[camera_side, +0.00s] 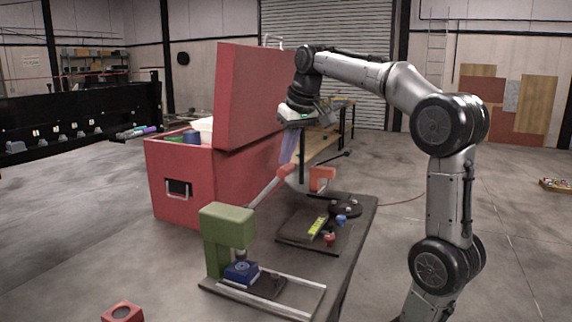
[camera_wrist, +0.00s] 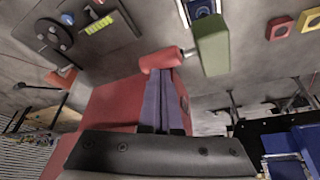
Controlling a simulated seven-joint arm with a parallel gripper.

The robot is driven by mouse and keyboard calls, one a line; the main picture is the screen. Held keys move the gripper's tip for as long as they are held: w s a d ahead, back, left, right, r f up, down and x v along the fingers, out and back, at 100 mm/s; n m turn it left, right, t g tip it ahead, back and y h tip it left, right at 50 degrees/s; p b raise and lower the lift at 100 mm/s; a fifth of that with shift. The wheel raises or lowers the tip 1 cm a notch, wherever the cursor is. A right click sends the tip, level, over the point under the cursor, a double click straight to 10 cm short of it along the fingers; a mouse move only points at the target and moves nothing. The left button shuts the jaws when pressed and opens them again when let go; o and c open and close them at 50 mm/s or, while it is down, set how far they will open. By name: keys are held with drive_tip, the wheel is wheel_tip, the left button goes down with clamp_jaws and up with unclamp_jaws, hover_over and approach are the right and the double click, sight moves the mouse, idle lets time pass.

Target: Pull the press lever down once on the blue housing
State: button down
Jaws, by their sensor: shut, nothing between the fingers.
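The green press (camera_side: 228,226) stands at the near end of the dark table, and the blue housing (camera_side: 240,271) sits under its ram. The press lever (camera_side: 264,191) slants up to the right from the press and ends in a red grip (camera_side: 284,171). The red grip (camera_wrist: 160,60) and green press (camera_wrist: 211,45) also show in the wrist view, with the blue housing (camera_wrist: 201,8) at the top edge. My gripper (camera_side: 288,160) is shut and empty, its purple fingers pointing down. Its fingertips (camera_wrist: 163,72) are at the grip; whether they touch it I cannot tell.
A large red case (camera_side: 190,190) with its lid up stands behind the table. A dark board (camera_side: 295,236) with a yellow-green part and small red and blue knobs lies on the table, beside an orange clamp-like piece (camera_side: 322,176). A red block (camera_side: 122,312) lies at the lower left.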

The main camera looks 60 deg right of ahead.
drive_tip(key=shift+r, duration=2.55)
drive_tip(key=shift+w+a, duration=0.1)
drive_tip(key=shift+a, duration=0.1)
drive_tip(key=s+a+f+n+t+y, duration=0.1)
drive_tip(key=s+a+f+n, duration=0.15)
drive_tip(key=a, duration=0.45)
drive_tip(key=s+a+f+n, duration=0.1)
drive_tip(key=s+a, duration=0.3)
drive_tip(key=a, duration=0.3)
drive_tip(key=s+a+f, duration=0.1)
drive_tip(key=s+f, duration=0.2)
drive_tip(key=f, duration=0.3)
drive_tip(key=s+a+f+n, duration=0.1)
drive_tip(key=s+a+f, duration=0.1)
drive_tip(key=f, duration=0.4)
drive_tip(key=s+a+f+n+y, duration=0.1)
drive_tip(key=s+a+f, duration=0.1)
drive_tip(key=f, duration=0.4)
drive_tip(key=shift+s+f+t, duration=0.3)
drive_tip(key=shift+s+f, duration=0.05)
drive_tip(key=shift+s, duration=0.55)
